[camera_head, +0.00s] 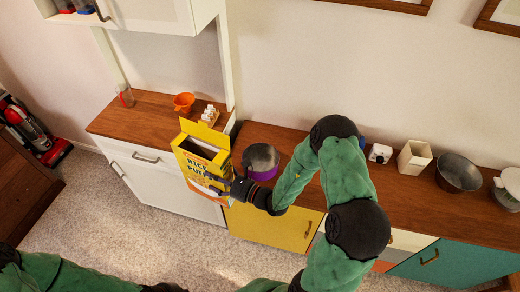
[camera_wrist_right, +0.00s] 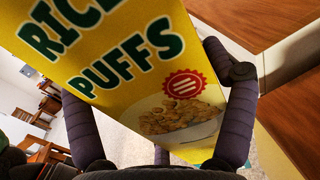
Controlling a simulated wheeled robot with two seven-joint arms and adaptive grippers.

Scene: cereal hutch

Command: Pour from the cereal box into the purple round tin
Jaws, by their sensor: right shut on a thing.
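The yellow cereal box (camera_head: 201,165), labelled Rice Puffs, has its top flaps open and is held in front of the counter, a little tilted. My right gripper (camera_head: 224,186) is shut on it, and the box fills much of the right wrist view (camera_wrist_right: 125,65) between the two fingers. The purple round tin (camera_head: 263,173) stands on the counter just right of the box. Its upper part looks dark grey and its lower side purple; my right gripper partly covers its front. My left arm shows at the bottom left, but its fingers cannot be made out.
An orange cup (camera_head: 184,103), a clear glass (camera_head: 126,96) and a white egg holder (camera_head: 209,115) stand on the hutch counter behind the box. A white square container (camera_head: 414,158) and a grey metal bowl (camera_head: 459,172) stand farther right. A white upright panel (camera_head: 226,65) rises behind the box.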

